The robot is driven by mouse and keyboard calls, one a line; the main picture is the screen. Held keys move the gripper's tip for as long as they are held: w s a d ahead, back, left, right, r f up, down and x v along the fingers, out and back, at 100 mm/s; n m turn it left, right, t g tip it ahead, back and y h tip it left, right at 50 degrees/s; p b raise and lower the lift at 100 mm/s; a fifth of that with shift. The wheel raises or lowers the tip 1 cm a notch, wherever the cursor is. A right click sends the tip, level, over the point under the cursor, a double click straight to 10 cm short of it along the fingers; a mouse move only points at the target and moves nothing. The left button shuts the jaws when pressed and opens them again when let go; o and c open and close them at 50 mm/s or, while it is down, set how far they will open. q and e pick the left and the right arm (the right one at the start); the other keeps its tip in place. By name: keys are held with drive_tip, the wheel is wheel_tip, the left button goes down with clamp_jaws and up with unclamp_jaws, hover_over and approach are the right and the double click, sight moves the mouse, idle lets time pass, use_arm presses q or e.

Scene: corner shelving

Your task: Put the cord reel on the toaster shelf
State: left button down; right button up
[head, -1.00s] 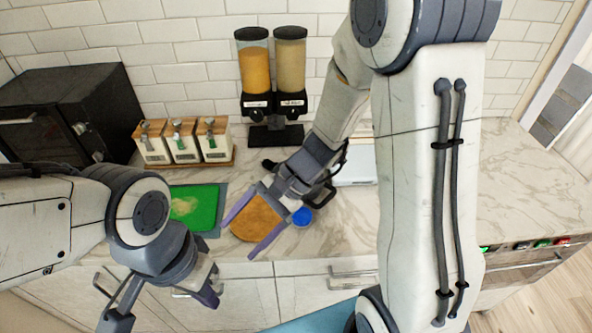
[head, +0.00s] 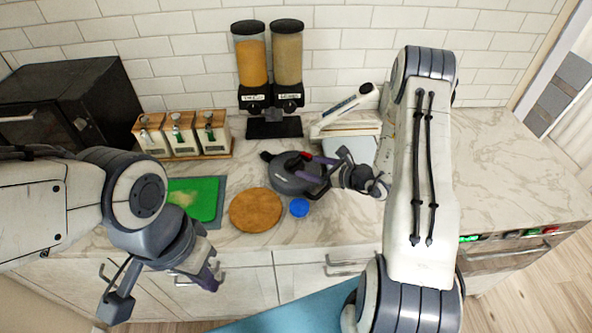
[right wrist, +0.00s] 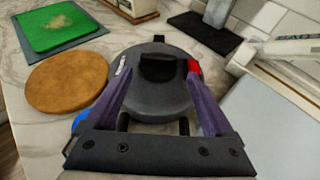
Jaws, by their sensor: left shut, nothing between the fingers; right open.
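The dark grey round thing with a red part that I take for the cord reel (head: 290,184) lies on the marble counter, partly covered by my right gripper. It fills the middle of the right wrist view (right wrist: 152,98). My right gripper (head: 320,176) is open, its purple fingers (right wrist: 157,68) spread on either side of the reel; whether they touch it I cannot tell. My left gripper (head: 212,280) is shut and empty in front of the counter edge, at lower left. No toaster shelf that I can recognise shows in either view.
A round brown board (head: 255,210) and a blue cap (head: 299,208) lie close to the reel. A green board (head: 195,198), canisters (head: 182,136), a cereal dispenser (head: 270,80), a black oven (head: 65,105) and a white appliance (head: 345,120) surround it. The right counter (head: 505,185) is clear.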

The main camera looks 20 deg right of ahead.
sight(296, 162)
drive_tip(key=p+x, duration=0.1)
drive_tip(key=x, duration=0.1)
drive_tip(key=p+x, duration=0.1)
drive_tip(key=shift+w+a, duration=0.3)
drive_tip(key=shift+a, duration=0.05)
drive_tip(key=shift+w+a+f+p, duration=0.2)
drive_tip(key=shift+w+f+p, duration=0.15)
drive_tip(key=shift+w, duration=0.15)
clamp_jaws()
drive_tip(key=shift+r, duration=0.15)
